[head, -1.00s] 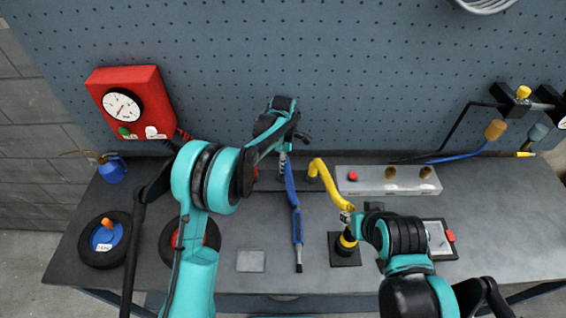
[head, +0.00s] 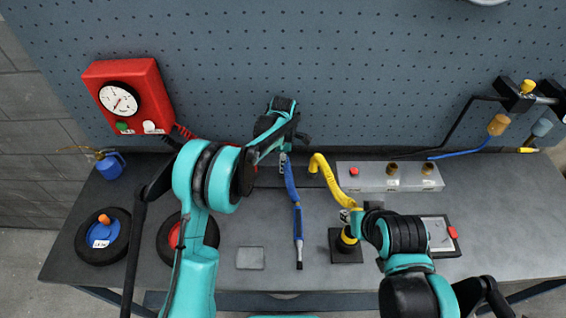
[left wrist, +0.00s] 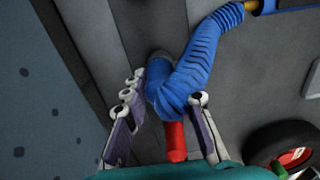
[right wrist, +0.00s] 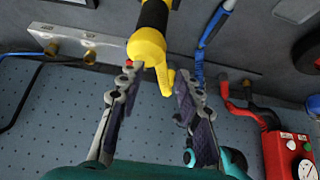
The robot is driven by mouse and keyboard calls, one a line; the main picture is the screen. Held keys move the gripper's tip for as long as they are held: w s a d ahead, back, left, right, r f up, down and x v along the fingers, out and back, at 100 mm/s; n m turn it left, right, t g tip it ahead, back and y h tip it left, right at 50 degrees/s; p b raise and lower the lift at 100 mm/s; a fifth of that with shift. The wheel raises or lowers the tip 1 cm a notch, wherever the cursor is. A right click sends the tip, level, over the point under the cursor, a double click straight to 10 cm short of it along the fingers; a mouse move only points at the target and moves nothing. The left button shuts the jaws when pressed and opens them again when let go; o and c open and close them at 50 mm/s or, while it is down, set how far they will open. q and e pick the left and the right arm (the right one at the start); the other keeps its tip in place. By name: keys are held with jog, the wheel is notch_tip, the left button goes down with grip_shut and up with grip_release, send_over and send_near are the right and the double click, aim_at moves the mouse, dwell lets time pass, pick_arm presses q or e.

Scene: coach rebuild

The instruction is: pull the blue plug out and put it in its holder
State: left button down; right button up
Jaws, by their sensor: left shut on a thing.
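The blue plug (head: 291,180) is a ribbed, bent blue piece at the back middle of the bench. My left gripper (head: 284,153) is shut on it at its upper end. In the left wrist view the blue plug (left wrist: 190,75) lies between the fingers (left wrist: 166,98), with a red piece (left wrist: 176,140) just below it. My right gripper (head: 350,212) is by a yellow bent plug (head: 326,172). In the right wrist view its fingers (right wrist: 155,90) are apart, with the yellow plug (right wrist: 148,50) between or just beyond the tips. I cannot tell which item is the blue plug's holder.
A black square stand (head: 346,256) is under the yellow plug. A metal block (head: 372,182) with brass fittings stands at the back right. A red gauge box (head: 150,82) is at the left. Wheels (head: 84,250) lie front left. A grey plate (head: 250,258) lies on open bench.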

pick_arm(q)
jog(key=c, duration=1.2)
grip_release()
jog(key=shift+o, duration=0.2)
jog(key=shift+r, duration=0.1)
notch_tip(320, 180, up, 12)
jog(key=shift+f, duration=0.1)
